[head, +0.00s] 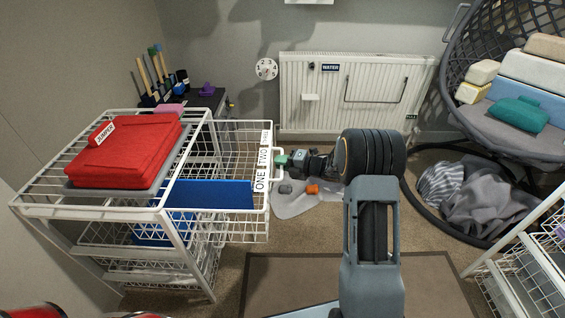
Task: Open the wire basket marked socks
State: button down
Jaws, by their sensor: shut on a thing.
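The white wire basket (232,137) is pulled well out of the white wire rack, towards the right. Its front carries white tags reading ONE (261,181), TWO (263,158) and a third too small to read surely. I can read no socks mark. A blue thing (212,194) shows in or behind the basket wires. My gripper (281,161) is at the middle of the basket's front and is shut on its handle. My wrist partly hides the floor behind it.
The rack (40,207) bears a red folded jumper (120,152) on top. Lower baskets show beneath. A radiator (330,115) is at the back wall. A hanging chair (510,135) and grey cloths (480,200) are at right, with another wire rack (515,262) below. A floor mat (300,280) lies clear in front.

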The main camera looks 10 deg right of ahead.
jog(key=shift+f, duration=0.1)
jog(key=c, duration=1.2)
grip_release()
jog(key=shift+o, duration=0.2)
jog(key=shift+d, duration=0.1)
jog(key=p+v, duration=0.3)
jog(key=v, duration=1)
jog(key=shift+s+d, duration=0.25)
jog(key=shift+r, duration=0.25)
